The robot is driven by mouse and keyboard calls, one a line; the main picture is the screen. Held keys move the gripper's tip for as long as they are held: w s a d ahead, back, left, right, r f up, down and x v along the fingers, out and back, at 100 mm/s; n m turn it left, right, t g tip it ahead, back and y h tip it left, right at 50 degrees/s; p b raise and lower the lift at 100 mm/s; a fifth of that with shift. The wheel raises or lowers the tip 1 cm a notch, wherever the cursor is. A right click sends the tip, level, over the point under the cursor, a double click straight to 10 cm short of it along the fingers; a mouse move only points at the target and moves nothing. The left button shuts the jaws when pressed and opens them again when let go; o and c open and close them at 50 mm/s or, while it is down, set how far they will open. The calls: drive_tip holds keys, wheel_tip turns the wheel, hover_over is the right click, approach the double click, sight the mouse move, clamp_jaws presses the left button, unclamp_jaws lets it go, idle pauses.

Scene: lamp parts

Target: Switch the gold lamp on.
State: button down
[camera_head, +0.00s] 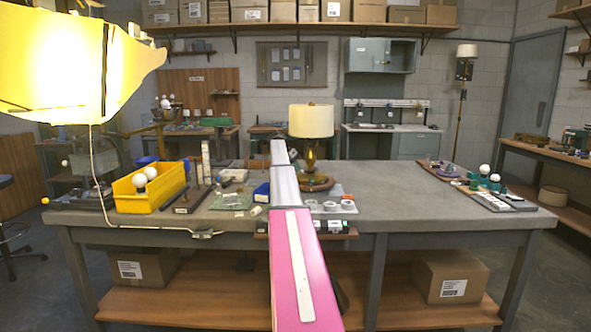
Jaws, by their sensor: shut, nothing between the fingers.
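The gold lamp (310,153) stands upright near the middle of the workbench, with a gold stem and a round wooden base. Its cream drum shade (311,121) is pale, and I cannot tell from it whether the bulb is lit. My arm reaches from the bottom of the view up the middle, and its far end overlaps the left side of the lamp. My gripper cannot be made out; the arm's far end shows no fingers. The arm hides part of the lamp's base and the bench, and no switch on the gold lamp can be made out.
A large glowing yellow shade (70,70) fills the upper left, with a white cord below it. A yellow bin (150,197) with bulbs and small parts crowd the left of the bench. The grey benchtop (400,205) right of the lamp is mostly clear.

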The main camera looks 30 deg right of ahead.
drive_tip(key=shift+s+a+n+t, duration=0.3)
drive_tip(key=shift+s+n, duration=0.1)
drive_tip(key=shift+n, duration=0.3)
drive_tip(key=shift+s+a+n+t+h, duration=0.15)
drive_tip(key=shift+s+n+t+h, duration=0.15)
drive_tip(key=shift+s+n+t, duration=0.15)
drive_tip(key=shift+s+a+n+t, duration=0.2)
drive_tip(key=shift+s+n+t, duration=0.55)
drive_tip(key=shift+n, duration=0.5)
drive_tip(key=s+n+t, duration=0.1)
drive_tip(key=s+n, duration=0.1)
drive_tip(key=n, duration=0.1)
drive_tip(key=shift+s+n+t, duration=0.25)
drive_tip(key=shift+n+t, duration=0.05)
drive_tip(key=shift+t, duration=0.1)
drive_tip(key=shift+s+d+n+t, duration=0.25)
drive_tip(key=shift+s+n+t, duration=0.1)
drive_tip(key=shift+n, duration=0.15)
drive_tip(key=shift+w, duration=0.15)
drive_tip(key=shift+w+d, duration=0.4)
drive_tip(key=shift+w, duration=0.25)
